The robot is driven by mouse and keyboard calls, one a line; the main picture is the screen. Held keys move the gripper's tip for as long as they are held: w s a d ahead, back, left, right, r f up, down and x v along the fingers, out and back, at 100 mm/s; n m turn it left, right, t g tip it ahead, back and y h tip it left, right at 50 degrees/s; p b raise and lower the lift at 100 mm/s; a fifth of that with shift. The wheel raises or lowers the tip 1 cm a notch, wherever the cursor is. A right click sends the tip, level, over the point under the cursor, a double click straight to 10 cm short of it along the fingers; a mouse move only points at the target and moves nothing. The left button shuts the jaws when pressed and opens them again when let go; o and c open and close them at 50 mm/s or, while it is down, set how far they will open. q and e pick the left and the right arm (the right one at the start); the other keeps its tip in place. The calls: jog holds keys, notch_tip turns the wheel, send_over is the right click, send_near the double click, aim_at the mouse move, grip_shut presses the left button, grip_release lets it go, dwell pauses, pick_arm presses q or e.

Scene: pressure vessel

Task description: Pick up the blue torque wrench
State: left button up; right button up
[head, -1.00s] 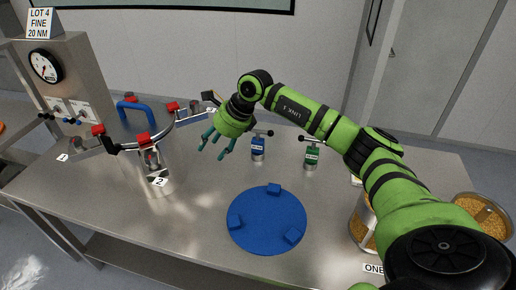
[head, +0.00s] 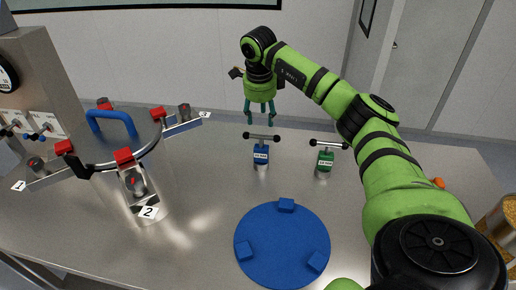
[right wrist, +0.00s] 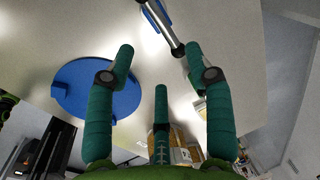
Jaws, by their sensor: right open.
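The blue torque wrench (head: 261,153) stands upright on the steel table, with a blue body and a dark T-bar handle with ball ends on top. My right gripper (head: 260,117) has its fingers pointing down just above the T-bar and seems apart from it. In the right wrist view, the wrench's metal bar and black ball end (right wrist: 178,51) show near the top, between the spread fingertips (right wrist: 160,66), with nothing gripped. A similar green torque wrench (head: 325,160) stands to the right. My left gripper is not in view.
A round blue base (head: 282,240) with three blocks lies in front of the wrenches. The vessel lid with a blue handle (head: 112,122) and red-topped clamps (head: 125,156) stands at left. A container of yellow grains (head: 508,225) is at right. The table between vessel and wrenches is clear.

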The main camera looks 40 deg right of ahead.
aim_at(262, 137)
jog(key=f, duration=0.2)
jog(key=f+p, duration=0.1)
jog(key=d+f, duration=0.1)
jog(key=f, duration=0.1)
jog(key=shift+w+f, duration=0.3)
jog(key=shift+w, duration=0.05)
jog(key=shift+w+d+f+p, duration=0.1)
jog(key=shift+f+p, duration=0.15)
jog(key=shift+f, duration=0.35)
jog(key=shift+w+d+f+p, duration=0.1)
jog(key=shift+f+p, duration=0.1)
jog(key=shift+f, duration=0.35)
jog(key=shift+w+f, duration=0.1)
jog(key=shift+f, duration=0.25)
jog(key=shift+c, duration=0.8)
grip_shut()
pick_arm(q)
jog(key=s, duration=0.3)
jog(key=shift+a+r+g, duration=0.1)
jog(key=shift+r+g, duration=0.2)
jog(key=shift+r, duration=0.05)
